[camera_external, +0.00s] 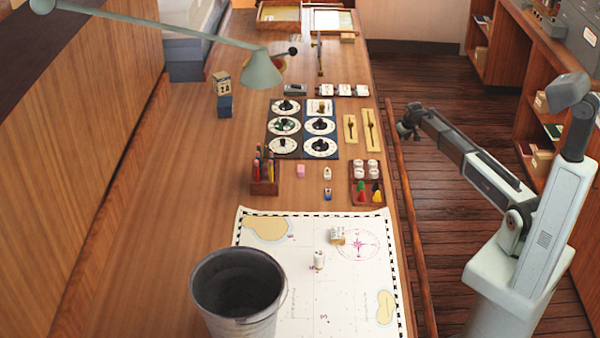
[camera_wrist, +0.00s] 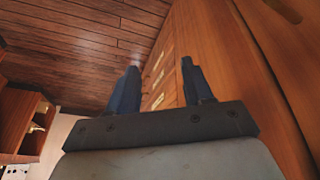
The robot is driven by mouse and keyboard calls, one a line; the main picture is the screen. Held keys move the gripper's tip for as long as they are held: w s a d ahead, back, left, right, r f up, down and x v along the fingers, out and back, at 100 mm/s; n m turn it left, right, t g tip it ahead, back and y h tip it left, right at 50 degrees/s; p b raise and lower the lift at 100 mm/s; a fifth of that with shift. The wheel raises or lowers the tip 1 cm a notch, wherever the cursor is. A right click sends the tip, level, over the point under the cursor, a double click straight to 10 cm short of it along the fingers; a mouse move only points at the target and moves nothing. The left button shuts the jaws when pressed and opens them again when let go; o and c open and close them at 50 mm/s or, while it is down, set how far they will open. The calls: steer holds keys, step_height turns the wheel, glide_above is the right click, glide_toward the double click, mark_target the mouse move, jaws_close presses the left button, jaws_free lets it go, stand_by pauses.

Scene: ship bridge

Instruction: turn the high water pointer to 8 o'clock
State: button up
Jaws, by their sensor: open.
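A panel of several round white dials with dark knobs (camera_external: 302,129) lies on the counter in the external view. The dial labels are too small to read, so I cannot tell which one is the high water pointer or where it points. My gripper (camera_external: 408,129) hangs beyond the counter's right edge, level with the dials and apart from them. In the wrist view my gripper (camera_wrist: 158,92) has its two dark fingers spread with nothing between them.
A grey bucket (camera_external: 238,291) stands on the chart (camera_external: 338,295) at the front. A green lamp (camera_external: 261,72) overhangs the counter. A pencil holder (camera_external: 264,187) and a tray of small pieces (camera_external: 366,187) sit before the dials. A wooden rail (camera_external: 409,215) runs along the right edge.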

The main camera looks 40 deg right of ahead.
steer(key=w+d+r+t, duration=0.1)
steer(key=w+d+r, duration=0.2)
steer(key=r, duration=0.5)
steer(key=w+d+r+h, duration=0.1)
steer(key=w+d+r, duration=0.1)
steer(key=r, duration=0.5)
steer(key=w+d+r+t, duration=0.1)
steer(key=w+d+r, duration=0.2)
steer(key=r, duration=0.5)
steer(key=w+a+r+n+y, duration=0.1)
steer(key=w+a+r+n, duration=0.15)
steer(key=a, duration=0.45)
steer(key=w+a+r+n, duration=0.1)
steer(key=a+r, duration=0.2)
steer(key=a, duration=0.3)
step_height(320, 180, up, 9)
steer(key=n+g+y, duration=0.2)
steer(key=n+g, duration=0.4)
steer(key=n, duration=0.3)
glide_above(321, 140)
step_height(321, 140, down, 13)
steer(key=shift+w, duration=0.1)
jaws_close()
